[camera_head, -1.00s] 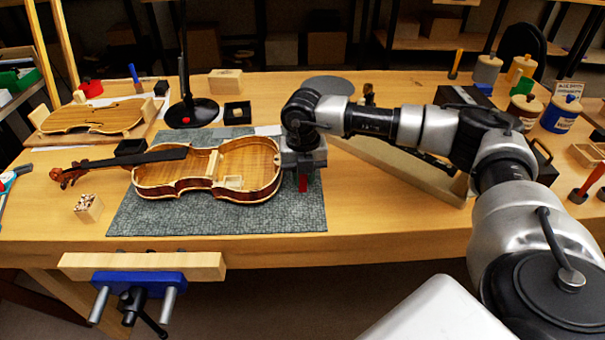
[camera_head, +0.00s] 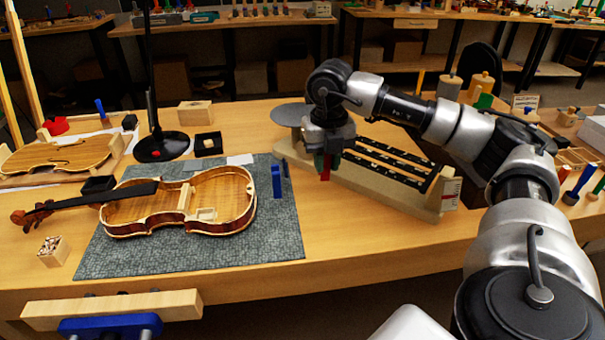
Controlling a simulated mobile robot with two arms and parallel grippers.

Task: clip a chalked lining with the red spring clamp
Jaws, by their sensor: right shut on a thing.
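The open violin body (camera_head: 232,207) lies on the grey-green mat (camera_head: 270,243), its neck pointing left. Its lining runs along the inner rim; chalk marks are too small to make out. My right gripper (camera_head: 325,158) is shut on a red piece, apparently the red spring clamp (camera_head: 325,174), held to the right of the violin and apart from it. A blue clamp-like piece (camera_head: 277,182) stands upright on the mat just right of the violin. My left gripper is out of view.
A pale wooden stand with black slotted bars (camera_head: 390,165) sits behind and right of the gripper. A black lamp (camera_head: 160,145), a small black box (camera_head: 208,143) and a wooden block (camera_head: 195,112) stand behind the violin.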

